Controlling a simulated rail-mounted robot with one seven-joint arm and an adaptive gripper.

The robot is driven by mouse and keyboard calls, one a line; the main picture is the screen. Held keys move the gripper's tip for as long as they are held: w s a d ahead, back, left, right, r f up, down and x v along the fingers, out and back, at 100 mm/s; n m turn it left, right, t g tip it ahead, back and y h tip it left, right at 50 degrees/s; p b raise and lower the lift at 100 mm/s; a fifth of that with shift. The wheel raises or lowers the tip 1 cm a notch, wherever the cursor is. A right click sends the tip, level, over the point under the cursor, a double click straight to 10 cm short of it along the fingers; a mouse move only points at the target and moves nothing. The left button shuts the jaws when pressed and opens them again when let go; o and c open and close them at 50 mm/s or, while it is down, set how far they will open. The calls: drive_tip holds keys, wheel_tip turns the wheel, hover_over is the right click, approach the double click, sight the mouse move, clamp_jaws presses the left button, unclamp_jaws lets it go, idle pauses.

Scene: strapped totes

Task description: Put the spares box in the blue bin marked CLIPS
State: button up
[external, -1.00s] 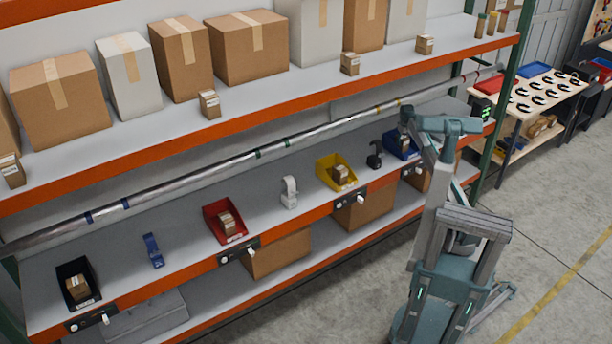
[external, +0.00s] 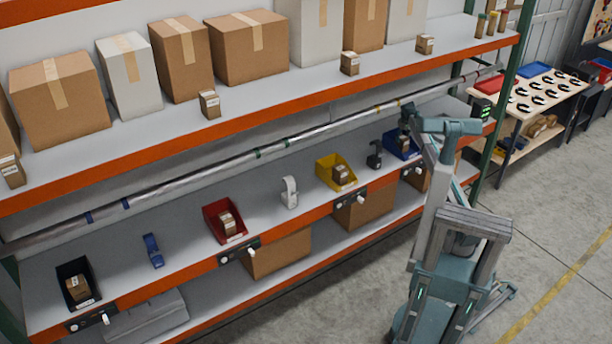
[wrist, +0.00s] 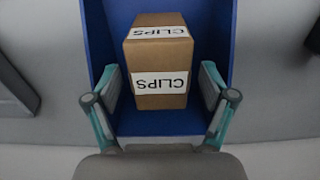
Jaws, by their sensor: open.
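The blue bin (external: 391,146) stands at the right end of the lower shelf. In the wrist view the blue bin (wrist: 218,30) fills the middle, and a brown box (wrist: 160,60) with white CLIPS labels sits inside it. My gripper (wrist: 160,82) is open, with one finger on each side of this box and small gaps visible beside it. In the external view my gripper (external: 405,124) is over the blue bin, and the arm hides part of it. I cannot make out a spares label on any box.
Along the lower shelf are a yellow bin (external: 328,166), a red bin (external: 212,213) and a black bin (external: 65,272), each with a small box. Tools stand between them. Small boxes (external: 350,63) stand along the upper shelf's front edge. A pipe (external: 240,161) runs behind the bins.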

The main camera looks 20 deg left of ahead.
drive_tip(key=shift+r+b, duration=0.4)
drive_tip(key=shift+r, duration=2.15)
